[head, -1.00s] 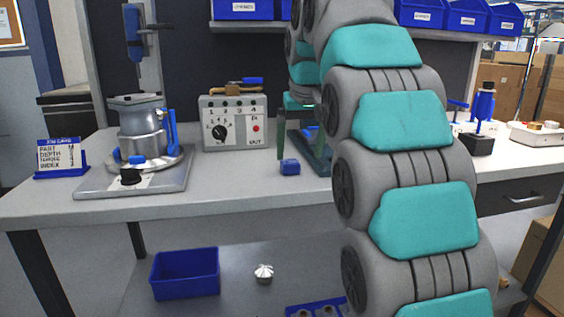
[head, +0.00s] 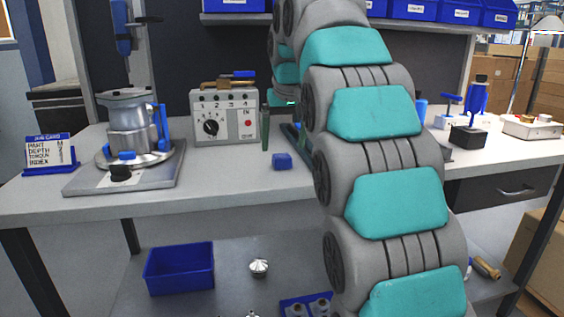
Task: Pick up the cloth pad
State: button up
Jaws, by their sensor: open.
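I cannot make out the cloth pad for certain. A small blue block-like piece (head: 282,161) lies on the bench top near its front edge; I cannot tell whether it is the pad. My gripper (head: 281,136) points down above the bench, just behind this piece and right of the control box. Its left finger shows, and the right one is partly covered by my arm. The fingers are apart, with nothing seen held between them. My arm hides the bench part to the right.
A control box (head: 224,117) with a knob stands left of my gripper. A metal housing on a fixture (head: 132,130) and a job card (head: 49,154) are farther left. A blue bin (head: 180,268) sits on the lower shelf. A blue clamp tool (head: 477,100) stands at right.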

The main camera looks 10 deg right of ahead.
aim_at(282, 156)
jog(key=shift+x, duration=2.15)
jog(key=shift+s, duration=0.2)
jog(key=c, duration=1.4)
jog(key=shift+r, duration=0.1)
jog(key=shift+r, duration=1.7)
jog(key=s, duration=0.5)
jog(key=s+a+r+b, duration=0.1)
jog(key=s, duration=0.4)
jog(key=s+a+b, duration=0.1)
jog(key=s, duration=0.5)
jog(key=shift+a+r, duration=0.2)
